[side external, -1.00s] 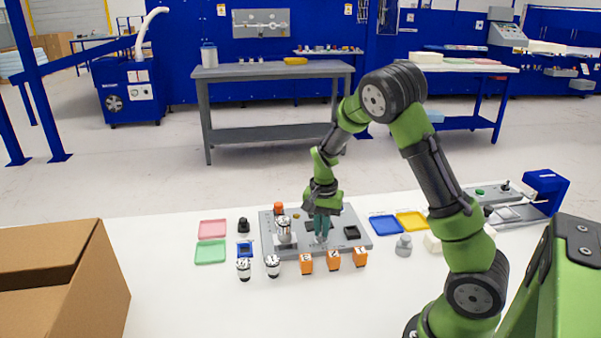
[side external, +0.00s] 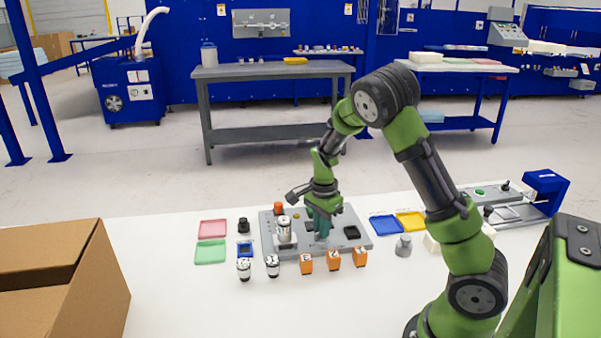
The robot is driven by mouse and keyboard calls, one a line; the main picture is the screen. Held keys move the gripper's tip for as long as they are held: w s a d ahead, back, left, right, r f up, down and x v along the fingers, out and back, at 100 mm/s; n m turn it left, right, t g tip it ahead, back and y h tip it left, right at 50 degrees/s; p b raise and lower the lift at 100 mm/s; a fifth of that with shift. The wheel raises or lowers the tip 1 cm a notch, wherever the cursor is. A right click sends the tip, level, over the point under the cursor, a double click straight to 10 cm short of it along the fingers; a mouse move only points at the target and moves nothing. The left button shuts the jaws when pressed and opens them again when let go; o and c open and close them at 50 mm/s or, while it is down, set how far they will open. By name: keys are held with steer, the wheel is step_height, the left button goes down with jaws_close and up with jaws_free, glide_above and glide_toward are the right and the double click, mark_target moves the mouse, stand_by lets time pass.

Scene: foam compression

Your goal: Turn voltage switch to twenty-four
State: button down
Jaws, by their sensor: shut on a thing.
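A grey panel (side external: 352,250) lies on the white table and carries several parts. My gripper (side external: 322,234) points down over the middle of the panel, its teal fingers shut on a small part at the panel's surface. I take this part to be the voltage switch; the fingers hide most of it, and its setting cannot be read. Left of the fingers, a silver and white cylinder (side external: 284,230) stands on the panel. An orange-red knob (side external: 278,207) is at its back left, and a black square part (side external: 352,232) sits to the right.
Several orange blocks (side external: 333,260) and white-black cylinders (side external: 272,266) stand along the panel's front. Pink (side external: 212,229) and green (side external: 210,252) trays lie left, blue (side external: 386,226) and yellow (side external: 411,221) ones right. A cardboard box (side external: 65,280) fills the table's left front.

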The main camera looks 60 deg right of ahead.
stand_by(0.4)
steer(key=c, duration=1.2)
jaws_free()
step_height(320, 180, up, 17)
steer(key=s+a+r+n+t+y, duration=0.1)
steer(key=s+a+r+n+t, duration=0.1)
steer(key=s+a+n, duration=0.4)
steer(key=s+a+r+n+t+y, duration=0.1)
steer(key=s+a+n+t, duration=0.4)
steer(key=a+n, duration=0.6)
steer(key=shift+s+a+r, duration=0.45)
steer(key=shift+s+a, duration=0.35)
steer(key=shift+s, duration=0.3)
